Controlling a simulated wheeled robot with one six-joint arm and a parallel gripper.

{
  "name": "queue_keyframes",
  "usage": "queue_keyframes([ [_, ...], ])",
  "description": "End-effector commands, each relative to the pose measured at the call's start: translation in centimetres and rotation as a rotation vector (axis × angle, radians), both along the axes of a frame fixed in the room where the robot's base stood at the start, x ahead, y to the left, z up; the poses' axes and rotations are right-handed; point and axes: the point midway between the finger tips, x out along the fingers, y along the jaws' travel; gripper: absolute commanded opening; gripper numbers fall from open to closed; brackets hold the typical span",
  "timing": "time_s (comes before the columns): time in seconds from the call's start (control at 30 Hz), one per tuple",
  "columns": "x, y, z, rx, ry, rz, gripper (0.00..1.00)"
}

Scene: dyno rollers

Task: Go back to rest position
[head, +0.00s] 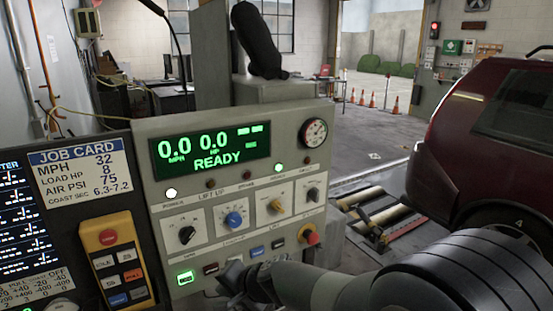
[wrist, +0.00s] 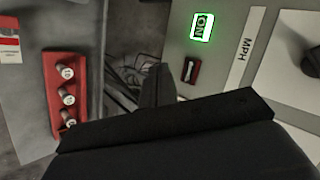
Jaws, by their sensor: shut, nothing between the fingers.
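My gripper (head: 236,283) is in front of the lower edge of the dyno control panel (head: 145,140) in the head view. It is dark and seen partly end-on, near the lower row of buttons. In the wrist view my gripper (wrist: 158,85) shows as a dark narrow finger shape, shut and empty. The panel display (head: 210,152) reads 0.0 MPH, 0.0 HP and READY. A green-lit button (head: 185,278) glows at the panel's lower left. The same lit button, marked ON, shows in the wrist view (wrist: 202,27). My arm covers part of the panel's lower right.
A job card (head: 80,170) and a yellow pendant (head: 117,262) are left of the panel. A dark red car (head: 480,150) stands at right by the floor rollers (head: 375,212). A red holder (wrist: 65,95) with white-topped pieces is at left in the wrist view. Orange cones (head: 373,99) stand far back.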

Motion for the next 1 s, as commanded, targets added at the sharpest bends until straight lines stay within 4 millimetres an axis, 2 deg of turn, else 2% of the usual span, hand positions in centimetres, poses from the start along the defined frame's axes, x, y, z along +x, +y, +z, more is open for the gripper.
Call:
queue_keyframes([
  [0.03, -0.7, -0.4, -0.5, 0.000, -0.002, 0.001, 0.00],
  [0.2, -2.4, -1.5, -0.4, 0.000, -0.002, 0.000, 0.00],
  [0.4, -3.6, -2.3, -0.3, 0.000, -0.002, -0.001, 0.00],
  [1.0, -3.5, -2.1, -0.2, -0.001, 0.000, 0.000, 0.00],
])
